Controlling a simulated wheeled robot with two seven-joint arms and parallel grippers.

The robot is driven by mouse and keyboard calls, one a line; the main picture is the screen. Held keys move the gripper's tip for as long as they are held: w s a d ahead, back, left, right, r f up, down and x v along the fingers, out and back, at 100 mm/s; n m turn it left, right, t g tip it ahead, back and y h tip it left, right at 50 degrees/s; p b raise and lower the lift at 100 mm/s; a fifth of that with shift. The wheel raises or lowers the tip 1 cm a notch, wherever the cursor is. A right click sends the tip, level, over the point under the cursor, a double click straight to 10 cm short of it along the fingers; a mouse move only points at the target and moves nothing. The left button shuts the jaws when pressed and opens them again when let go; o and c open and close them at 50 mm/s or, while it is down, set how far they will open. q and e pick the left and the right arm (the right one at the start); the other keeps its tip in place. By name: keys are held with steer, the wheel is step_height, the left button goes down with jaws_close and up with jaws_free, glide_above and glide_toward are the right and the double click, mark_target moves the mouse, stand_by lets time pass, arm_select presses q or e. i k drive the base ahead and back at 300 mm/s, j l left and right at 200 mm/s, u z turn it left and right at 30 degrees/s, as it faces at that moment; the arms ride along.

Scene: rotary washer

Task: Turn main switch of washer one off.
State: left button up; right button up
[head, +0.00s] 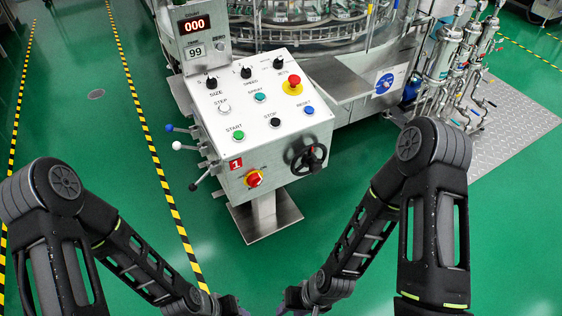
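The control box of washer one (254,136) stands on a steel pedestal in the middle of the head view, with a red "1" label on its front left. The knob's exact angle is too small to tell. My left gripper (228,308) and my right gripper (290,302) are low at the bottom edge, close to each other, below and apart from the box. Their fingers are mostly cut off by the frame.
A black handwheel (307,157) sticks out right of the switch. Levers with ball ends (185,146) project from the box's left side. A red emergency button (293,84) is on top. The washer (335,75) stands behind. Green floor in front is clear.

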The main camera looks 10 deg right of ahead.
mark_target(255, 180)
steer(key=j+z, duration=0.1)
steer(key=z, duration=1.7)
steer(key=k+j, duration=0.3)
steer(key=j, duration=0.25)
